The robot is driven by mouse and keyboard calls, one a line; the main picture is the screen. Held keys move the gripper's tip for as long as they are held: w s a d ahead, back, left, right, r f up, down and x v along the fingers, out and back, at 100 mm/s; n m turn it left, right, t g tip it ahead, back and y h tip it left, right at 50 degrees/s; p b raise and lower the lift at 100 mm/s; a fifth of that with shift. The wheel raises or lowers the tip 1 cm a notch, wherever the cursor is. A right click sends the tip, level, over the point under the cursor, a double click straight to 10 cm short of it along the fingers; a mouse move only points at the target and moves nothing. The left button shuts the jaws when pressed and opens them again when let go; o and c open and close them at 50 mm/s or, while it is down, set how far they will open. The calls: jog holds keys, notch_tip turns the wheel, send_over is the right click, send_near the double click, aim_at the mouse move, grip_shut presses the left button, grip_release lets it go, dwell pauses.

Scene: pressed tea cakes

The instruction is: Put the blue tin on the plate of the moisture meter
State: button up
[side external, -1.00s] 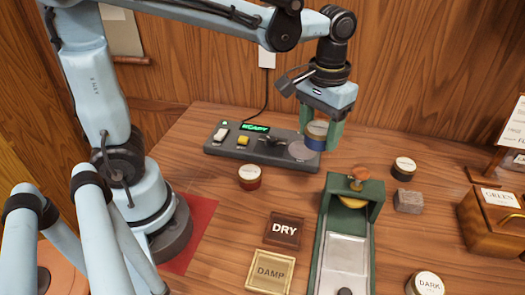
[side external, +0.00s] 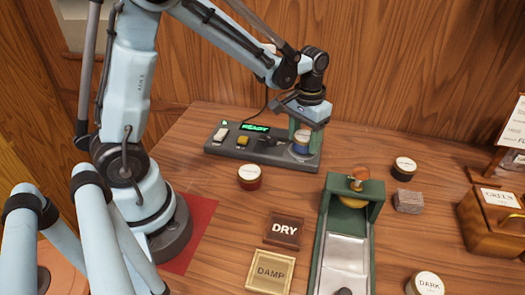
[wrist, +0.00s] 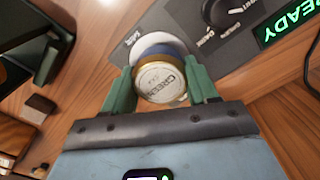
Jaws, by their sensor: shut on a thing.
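The blue tin (side external: 301,148) has a pale lid, which reads GREEN in the wrist view (wrist: 160,82). My gripper (side external: 304,141) is shut on it, with one green finger on each side, also seen in the wrist view (wrist: 162,88). The tin is upright, over the round plate (wrist: 142,40) at the right end of the dark moisture meter (side external: 230,148). The tin hides most of the plate. I cannot tell whether its base touches the plate. The meter's display (side external: 256,128) reads READY.
A red tin (side external: 249,177) stands in front of the meter. A green press (side external: 325,225), a black tin (side external: 403,168) and a grey block (side external: 408,201) are to the right. DRY (side external: 284,230) and DAMP (side external: 271,271) trays lie nearer the front.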

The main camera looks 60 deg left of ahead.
jog(key=shift+f, duration=0.35)
jog(key=o, duration=1.1)
notch_tip(320, 180, up, 12)
jog(key=m+t, duration=0.2)
jog(key=t, duration=0.4)
send_near(304, 136)
jog(key=s+d+r, duration=0.2)
jog(key=s+d, duration=0.1)
jog(key=s, duration=0.1)
jog(key=shift+s+a+f+t, duration=0.1)
jog(key=shift+s+f+t, duration=0.25)
jog(key=shift+f+t, duration=0.3)
